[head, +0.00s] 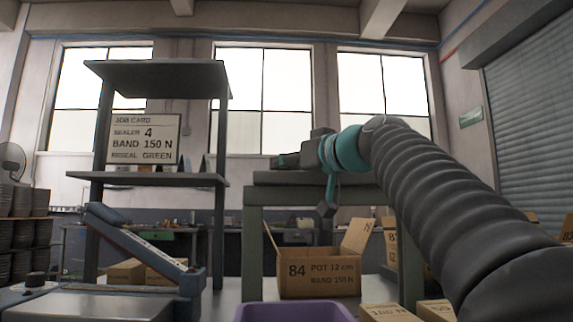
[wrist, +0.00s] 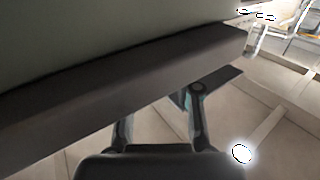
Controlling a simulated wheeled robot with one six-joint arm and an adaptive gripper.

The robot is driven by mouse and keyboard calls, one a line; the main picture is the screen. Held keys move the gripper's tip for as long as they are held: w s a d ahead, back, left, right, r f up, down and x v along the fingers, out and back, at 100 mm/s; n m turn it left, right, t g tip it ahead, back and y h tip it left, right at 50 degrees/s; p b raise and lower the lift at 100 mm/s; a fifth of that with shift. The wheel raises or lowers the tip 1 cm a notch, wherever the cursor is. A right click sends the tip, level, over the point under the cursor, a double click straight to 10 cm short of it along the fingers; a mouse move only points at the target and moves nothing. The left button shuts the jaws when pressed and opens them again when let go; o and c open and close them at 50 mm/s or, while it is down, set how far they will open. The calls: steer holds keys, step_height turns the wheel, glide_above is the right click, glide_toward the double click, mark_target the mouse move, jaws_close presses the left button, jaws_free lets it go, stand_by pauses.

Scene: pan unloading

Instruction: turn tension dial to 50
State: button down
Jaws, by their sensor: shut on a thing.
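A black round knob (head: 38,278), which looks like the tension dial, sits on the machine (head: 95,305) at the lower left of the head view; its setting is too small to read. My gripper (head: 300,158) is well to its right and higher, in front of the windows by a dark grey slab. It is apart from the knob. In the wrist view my gripper (wrist: 165,103) has its fingertips partly hidden by a dark grey bar-like thing (wrist: 70,100) close to the camera. It is shut on a dark thing that I cannot identify.
A shelf holds a job card (head: 145,138) reading sealer 4, band 150 N, reseal green. A purple bin (head: 295,312) is at the front. A sloping lever (head: 145,245) rises from the machine.

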steer(key=c, duration=0.8)
jaws_free()
steer(key=v, duration=1.2)
steer(key=shift+w, duration=0.1)
